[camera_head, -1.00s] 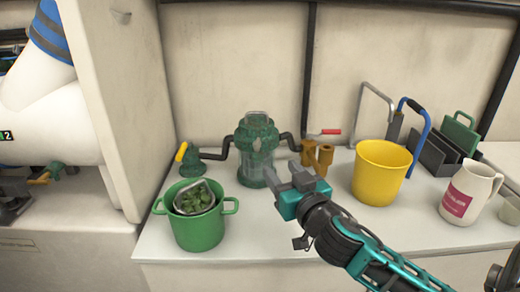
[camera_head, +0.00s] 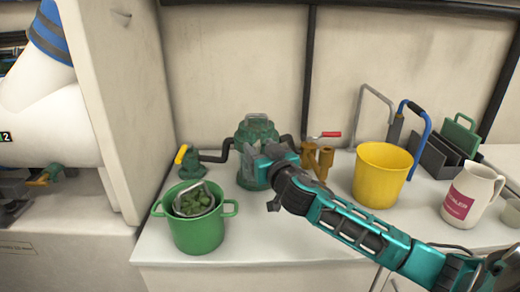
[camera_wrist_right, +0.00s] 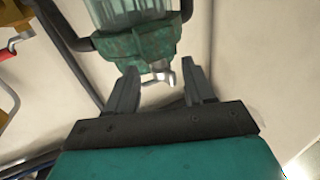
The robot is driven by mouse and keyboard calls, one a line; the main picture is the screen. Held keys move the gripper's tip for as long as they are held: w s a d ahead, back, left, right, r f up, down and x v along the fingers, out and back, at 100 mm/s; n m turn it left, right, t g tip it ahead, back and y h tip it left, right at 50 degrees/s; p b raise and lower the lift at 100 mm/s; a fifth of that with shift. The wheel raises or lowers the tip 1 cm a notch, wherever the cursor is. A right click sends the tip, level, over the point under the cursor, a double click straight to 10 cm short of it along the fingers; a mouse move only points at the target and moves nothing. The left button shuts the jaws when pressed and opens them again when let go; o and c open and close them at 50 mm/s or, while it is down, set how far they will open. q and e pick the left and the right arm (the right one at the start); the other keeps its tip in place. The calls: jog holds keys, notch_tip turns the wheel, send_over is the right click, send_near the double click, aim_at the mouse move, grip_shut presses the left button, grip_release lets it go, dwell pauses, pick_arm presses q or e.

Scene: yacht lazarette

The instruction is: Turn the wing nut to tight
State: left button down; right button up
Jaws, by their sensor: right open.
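The green strainer (camera_head: 257,128) with a clear bowl stands on the white counter, a pale metal loop on its lid. In the right wrist view, its green cap (camera_wrist_right: 140,45) lies beyond my fingers and the picture looks upside down. A small pale metal piece, apparently the wing nut (camera_wrist_right: 160,72), shows at the cap's edge, between the two fingertips in the picture; contact cannot be told. My right gripper (camera_head: 260,158) is open in front of the strainer and hides part of its bowl; its fingers also show in the wrist view (camera_wrist_right: 160,66). My left gripper is not in view.
A green pot (camera_head: 198,232) holding a basket of weed stands front left. Dark pipes run to a green fitting (camera_head: 192,160) and a brass valve (camera_head: 325,158) with a red handle. A yellow bucket (camera_head: 380,175) and white jug (camera_head: 470,195) stand right.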

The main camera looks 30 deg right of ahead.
jog(key=shift+w, duration=0.3)
jog(key=shift+d, duration=0.1)
jog(key=c, duration=1)
